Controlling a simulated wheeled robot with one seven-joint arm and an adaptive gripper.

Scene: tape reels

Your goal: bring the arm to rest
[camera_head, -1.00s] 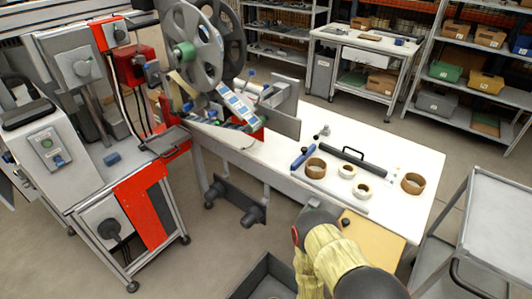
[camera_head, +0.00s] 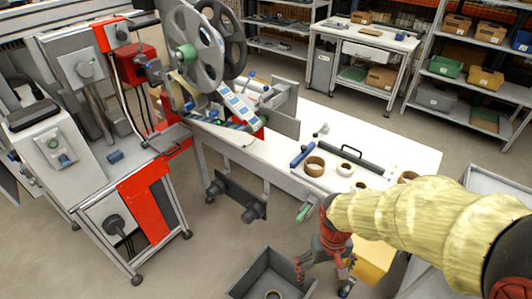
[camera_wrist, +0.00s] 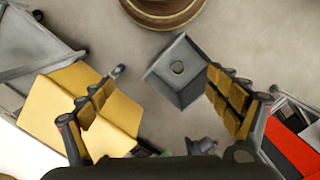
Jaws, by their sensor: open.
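My gripper (camera_head: 322,276) hangs open between the table's front end and the grey bin, its fingers pointing down. In the wrist view my gripper (camera_wrist: 164,82) shows two spread fingers with nothing between them but floor and part of the bin beyond. The grey bin (camera_head: 250,277) stands on the floor left of my gripper and also shows in the wrist view (camera_wrist: 172,88). A small ring (camera_wrist: 177,67) lies inside the bin. My yellow-sleeved arm reaches in from the right and hides part of the table's right end.
A tan box (camera_head: 375,262) is close beside my gripper. The reel machine (camera_head: 192,60) stands left. Floor left of the bin is clear.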

